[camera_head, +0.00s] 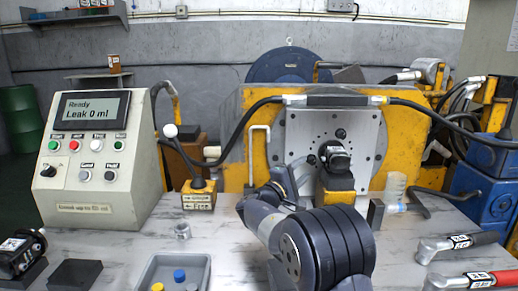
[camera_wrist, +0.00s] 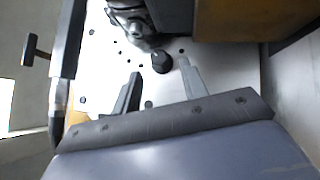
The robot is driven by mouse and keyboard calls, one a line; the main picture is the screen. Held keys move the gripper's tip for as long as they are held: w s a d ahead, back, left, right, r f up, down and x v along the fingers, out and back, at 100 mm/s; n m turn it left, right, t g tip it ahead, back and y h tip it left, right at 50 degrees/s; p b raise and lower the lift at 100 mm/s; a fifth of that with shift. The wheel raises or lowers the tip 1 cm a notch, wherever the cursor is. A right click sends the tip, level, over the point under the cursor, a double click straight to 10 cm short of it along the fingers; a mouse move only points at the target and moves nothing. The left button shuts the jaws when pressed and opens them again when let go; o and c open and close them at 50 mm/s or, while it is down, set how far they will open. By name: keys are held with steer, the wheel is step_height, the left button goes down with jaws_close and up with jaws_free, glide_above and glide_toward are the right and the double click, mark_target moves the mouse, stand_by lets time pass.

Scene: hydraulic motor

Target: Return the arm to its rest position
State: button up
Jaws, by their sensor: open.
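My gripper (camera_wrist: 160,84) shows in the wrist view with its two fingers apart and nothing between them. Its fingertips point toward a pale plate with holes (camera_wrist: 105,65); I cannot tell the exact gap. A dark metal motor part (camera_wrist: 130,18) lies beyond the fingertips at the top of that view. In the head view my arm (camera_head: 315,240) is bent low over the table in front of the test stand, and its dark links hide the gripper. The motor (camera_head: 338,160) sits against the stand's plate (camera_head: 300,135), above a yellow block (camera_head: 337,190).
A control box (camera_head: 95,150) reads "Ready, Leak 0 ml". A lever on a yellow base (camera_head: 198,195) stands left of the stand. A grey tray (camera_head: 175,262) with coloured caps is at the front. Red- and black-handled wrenches (camera_head: 465,243) lie at right. A hose (camera_head: 240,130) crosses the stand.

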mark_target(310, 164)
steer(key=x, duration=0.3)
steer(key=shift+w+d+r, duration=0.1)
steer(key=shift+w+d, duration=0.05)
steer(key=shift+w, duration=0.05)
steer(key=shift+s, duration=0.1)
